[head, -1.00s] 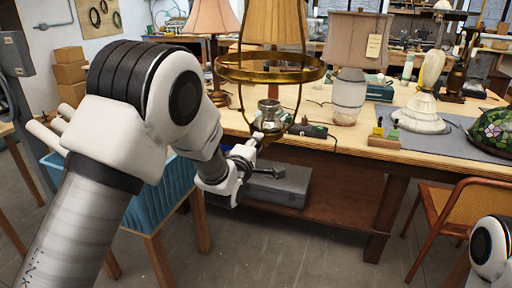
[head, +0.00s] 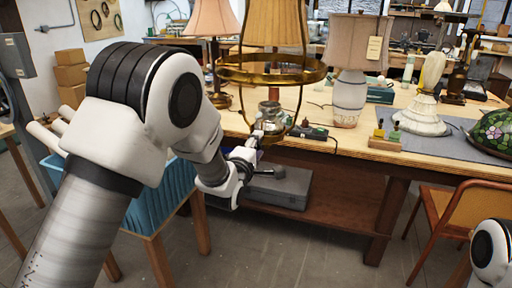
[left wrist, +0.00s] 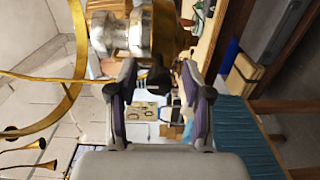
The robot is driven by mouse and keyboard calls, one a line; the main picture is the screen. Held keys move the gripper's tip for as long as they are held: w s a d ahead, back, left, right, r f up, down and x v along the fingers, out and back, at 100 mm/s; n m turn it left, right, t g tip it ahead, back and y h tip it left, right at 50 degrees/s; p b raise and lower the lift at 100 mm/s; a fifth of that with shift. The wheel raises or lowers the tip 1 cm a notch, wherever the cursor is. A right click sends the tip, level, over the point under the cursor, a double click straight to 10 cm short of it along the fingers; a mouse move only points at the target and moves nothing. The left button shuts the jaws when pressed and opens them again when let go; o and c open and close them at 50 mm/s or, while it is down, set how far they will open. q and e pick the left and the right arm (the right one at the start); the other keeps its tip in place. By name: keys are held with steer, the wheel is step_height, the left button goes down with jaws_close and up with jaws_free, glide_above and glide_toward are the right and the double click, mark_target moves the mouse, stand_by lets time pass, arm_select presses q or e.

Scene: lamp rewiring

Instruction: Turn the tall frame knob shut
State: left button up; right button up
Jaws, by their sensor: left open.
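The tall lamp has a brass frame with a wide ring (head: 310,75) and stands near the table's front edge. In the left wrist view, its brass and silver body (left wrist: 135,32) fills the top. A small dark knob (left wrist: 155,78) shows below that body, between my left fingertips. My left gripper (head: 260,132) is at the lamp's lower part, under the ring. In the left wrist view my left gripper (left wrist: 158,90) is open, one finger either side of the knob. I cannot tell whether they touch it. My right gripper is out of view.
A pale lamp (head: 347,100) with a tagged shade and a pink-shaded lamp (head: 211,20) stand near the brass frame. A blue bin (head: 165,195) is below my left arm.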

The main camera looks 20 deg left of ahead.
arm_select(q)
steer(key=s, duration=1.2)
steer(key=shift+a, duration=0.2)
steer(key=s+a+f+g+y, duration=0.15)
steer(key=s+f+g, duration=0.3)
steer(key=f, duration=0.95)
steer(key=s+a+f+g+h, duration=0.1)
steer(key=s+a+f+g, duration=0.15)
steer(key=s+f, duration=0.75)
steer(key=s+f+m+g, duration=1.1)
steer(key=s+f+m, duration=0.6)
steer(key=s, duration=0.2)
steer(key=shift+s+f, duration=0.25)
steer(key=shift+f, duration=0.05)
